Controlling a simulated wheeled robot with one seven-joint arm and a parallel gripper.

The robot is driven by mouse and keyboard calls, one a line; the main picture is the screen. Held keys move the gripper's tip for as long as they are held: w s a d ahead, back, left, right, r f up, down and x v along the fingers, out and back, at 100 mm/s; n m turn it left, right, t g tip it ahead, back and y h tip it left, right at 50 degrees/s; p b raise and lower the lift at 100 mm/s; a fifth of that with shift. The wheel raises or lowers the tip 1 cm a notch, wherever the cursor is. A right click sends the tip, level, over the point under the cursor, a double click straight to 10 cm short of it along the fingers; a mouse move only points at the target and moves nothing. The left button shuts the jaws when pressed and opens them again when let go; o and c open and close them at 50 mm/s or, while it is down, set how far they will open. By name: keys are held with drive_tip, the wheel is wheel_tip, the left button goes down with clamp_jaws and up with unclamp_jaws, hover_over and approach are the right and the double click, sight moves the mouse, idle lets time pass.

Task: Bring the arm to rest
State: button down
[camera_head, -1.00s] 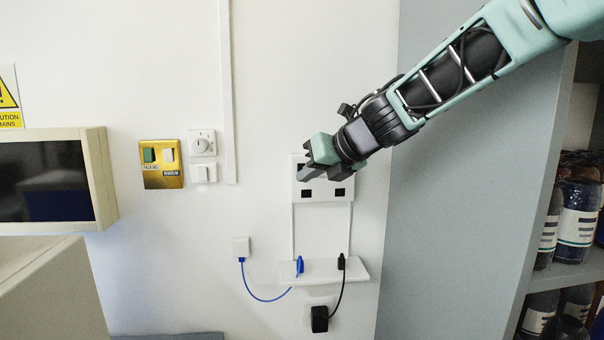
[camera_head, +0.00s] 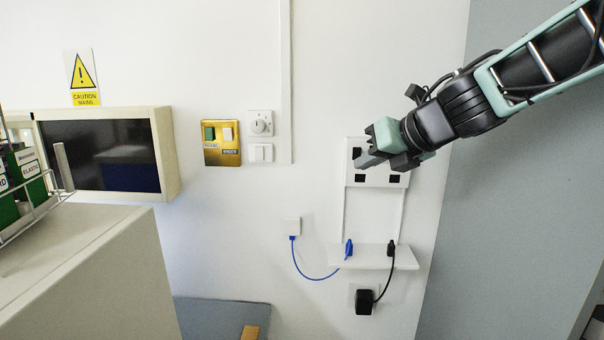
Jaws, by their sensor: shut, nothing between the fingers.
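My gripper (camera_head: 366,161) is at the end of my teal and black arm, which reaches in from the upper right. It is shut and empty. It is in front of a white wall panel (camera_head: 377,181) with dark square openings and hides part of it. I cannot tell how far the fingertips are from the panel.
A small white shelf (camera_head: 372,258) below holds a blue plug (camera_head: 349,249) and a black plug (camera_head: 391,249) with cables. A brass switch plate (camera_head: 221,153) and a dial (camera_head: 261,123) are left. A grey partition (camera_head: 510,200) stands right. A pale cabinet (camera_head: 95,270) fills the lower left.

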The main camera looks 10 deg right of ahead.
drive_tip(key=s+a+f+m+g+h+b, duration=0.1)
drive_tip(key=s+a+f+m+h+b, duration=0.15)
drive_tip(key=s+f+m, duration=0.45)
drive_tip(key=s+a+f+m+g+h+b, duration=0.1)
drive_tip(key=s+a+f+m+b, duration=0.15)
drive_tip(key=f+m, duration=0.8)
drive_tip(key=s+f+m+g+b, duration=0.1)
drive_tip(key=s+f+m+g, duration=0.1)
drive_tip(key=s, duration=0.5)
drive_tip(key=s+f+m+g+h+b, duration=0.1)
drive_tip(key=s+f+m+g, duration=0.2)
drive_tip(key=s+f+m, duration=0.2)
drive_tip(key=s+f+m+g+b, duration=0.2)
drive_tip(key=s+m, duration=0.3)
drive_tip(key=s, duration=0.4)
drive_tip(key=shift+s+a+f+m+g, duration=0.3)
drive_tip(key=shift+s+f+m, duration=0.05)
drive_tip(key=shift+f, duration=0.35)
